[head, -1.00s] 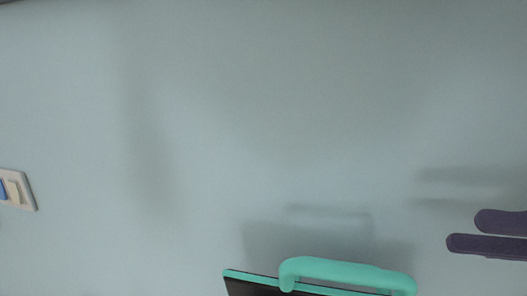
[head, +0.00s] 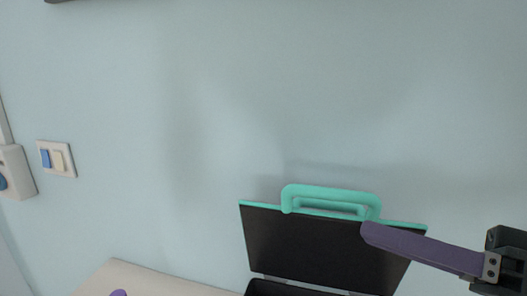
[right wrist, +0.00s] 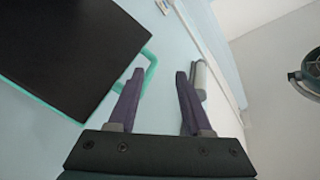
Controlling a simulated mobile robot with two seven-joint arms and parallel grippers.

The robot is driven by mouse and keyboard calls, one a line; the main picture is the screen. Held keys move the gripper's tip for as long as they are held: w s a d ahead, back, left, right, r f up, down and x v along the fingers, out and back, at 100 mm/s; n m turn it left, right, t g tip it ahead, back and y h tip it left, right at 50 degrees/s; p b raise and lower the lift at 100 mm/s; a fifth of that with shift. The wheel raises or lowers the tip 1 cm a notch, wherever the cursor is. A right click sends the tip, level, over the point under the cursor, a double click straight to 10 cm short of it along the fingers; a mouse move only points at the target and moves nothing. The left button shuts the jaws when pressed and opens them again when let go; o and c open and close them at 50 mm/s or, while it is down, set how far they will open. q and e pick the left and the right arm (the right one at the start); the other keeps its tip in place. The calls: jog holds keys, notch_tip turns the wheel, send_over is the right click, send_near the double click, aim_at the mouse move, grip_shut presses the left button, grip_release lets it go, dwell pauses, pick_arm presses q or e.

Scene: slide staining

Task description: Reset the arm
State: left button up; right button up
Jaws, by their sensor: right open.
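My right gripper (head: 370,234) comes in from the right in the head view, its purple fingers overlapping from this side. In the right wrist view the two purple fingers of the right gripper (right wrist: 158,75) stand apart with nothing between them. The fingers appear in front of the right part of an open case lid (head: 310,245), black inside with a teal edge and handle. I cannot tell how far apart they are. A small purple tip, seemingly of my left gripper (head: 118,293), shows at the bottom left edge; the rest is out of frame.
A pale table top (head: 140,280) shows at the bottom left. A switch plate (head: 57,158) and a white wall box (head: 15,172) are on the left of the pale blue wall (head: 230,90). The space above the case is clear.

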jog(key=w+a+f+m+t+h+b, duration=0.1)
jog(key=a+f+m+t+h+b, duration=0.15)
jog(key=f+h, duration=0.35)
jog(key=s+d+f+g+h+b, duration=0.1)
jog(key=s+f+h, duration=0.1)
jog(key=f, duration=0.1)
jog(key=s+d+f+g+h+b, duration=0.1)
jog(key=s+f+h, duration=0.1)
jog(key=s+f, duration=0.1)
jog(key=s+d+f+g+h+b, duration=0.1)
jog(key=s+d+f+g+h, duration=0.1)
jog(key=s+f+h, duration=0.1)
jog(key=shift+s, duration=0.1)
jog(key=s+d+f+n+g+h+b, duration=0.1)
jog(key=s+d+f+g, duration=0.1)
jog(key=s, duration=0.4)
jog(key=s+d+f+n+g+h+b, duration=0.1)
jog(key=s+f+g, duration=0.15)
jog(key=s, duration=0.35)
notch_tip(320, 180, up, 33)
jog(key=p, duration=3.2)
jog(key=shift+d+g, duration=0.3)
jog(key=shift+g, duration=0.1)
jog(key=shift+r, duration=0.1)
jog(key=shift+s, duration=0.1)
